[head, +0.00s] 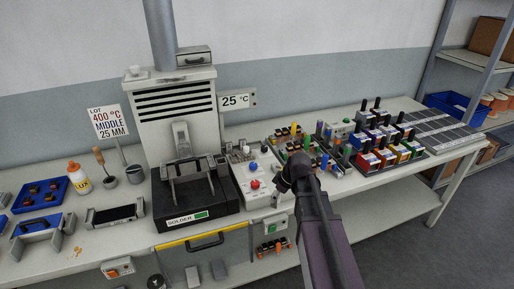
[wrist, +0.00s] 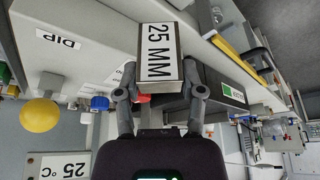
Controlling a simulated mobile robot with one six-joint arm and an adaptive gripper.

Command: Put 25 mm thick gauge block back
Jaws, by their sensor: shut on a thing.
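The 25 mm gauge block (wrist: 159,55) is a grey metal block with a white "25 MM" label on its face. In the wrist view my gripper (wrist: 160,88) is shut on it, with one finger on each side of its lower part.
The solder machine (head: 195,214) stands left of my arm, with a control box (head: 254,178) beside it. Coloured connector bins (head: 385,145) crowd the bench's right. A yellow ball (wrist: 40,115) is near my gripper's left.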

